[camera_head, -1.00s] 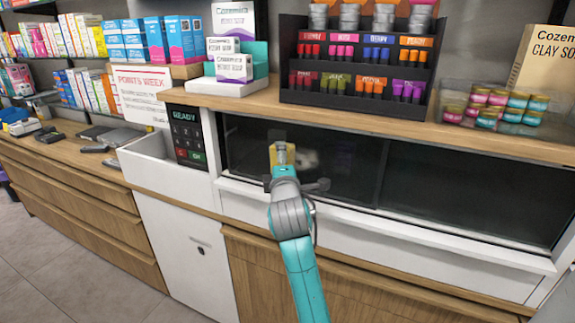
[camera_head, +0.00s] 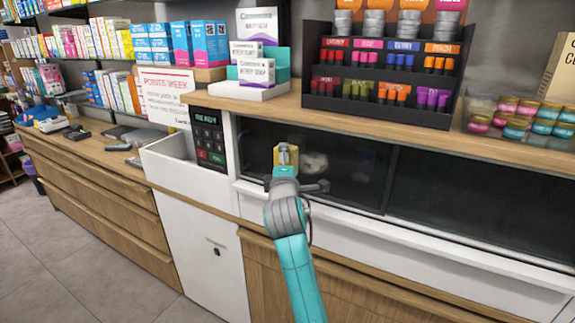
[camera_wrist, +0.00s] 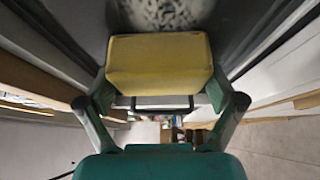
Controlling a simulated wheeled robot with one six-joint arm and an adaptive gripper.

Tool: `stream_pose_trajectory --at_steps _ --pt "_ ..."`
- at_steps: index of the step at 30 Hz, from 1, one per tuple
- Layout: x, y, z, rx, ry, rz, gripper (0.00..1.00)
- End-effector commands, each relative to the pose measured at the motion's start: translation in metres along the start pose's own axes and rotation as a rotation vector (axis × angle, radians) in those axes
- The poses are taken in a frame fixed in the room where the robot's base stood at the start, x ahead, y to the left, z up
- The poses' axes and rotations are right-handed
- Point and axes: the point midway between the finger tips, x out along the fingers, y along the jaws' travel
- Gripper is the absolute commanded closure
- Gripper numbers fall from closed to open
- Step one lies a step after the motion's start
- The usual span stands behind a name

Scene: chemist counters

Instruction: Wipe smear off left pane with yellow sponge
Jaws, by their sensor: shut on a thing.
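My gripper (camera_wrist: 160,100) is shut on the yellow sponge (camera_wrist: 160,60), which sits across its fingers. In the head view the sponge (camera_head: 286,157) is in front of the dark left pane (camera_head: 352,170), near its left side. A pale greyish smear (camera_head: 315,163) shows on the left pane just right of the sponge. In the wrist view the mottled smear (camera_wrist: 165,14) lies just beyond the sponge's far edge. I cannot tell whether the sponge touches the glass.
The dark right pane (camera_head: 480,200) adjoins the left one. A white ledge (camera_head: 400,232) runs below the panes. Above, the wooden counter (camera_head: 390,129) carries a black cosmetics display (camera_head: 385,98) and jars. A keypad (camera_head: 208,138) stands left of the panes.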

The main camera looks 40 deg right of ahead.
Motion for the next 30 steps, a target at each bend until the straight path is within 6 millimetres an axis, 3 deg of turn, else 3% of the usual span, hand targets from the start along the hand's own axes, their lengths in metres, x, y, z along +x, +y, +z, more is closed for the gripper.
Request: stream_pose_trajectory --at_steps 30 --pt "-0.026 0.0 0.05 0.0 -0.001 0.0 0.35"
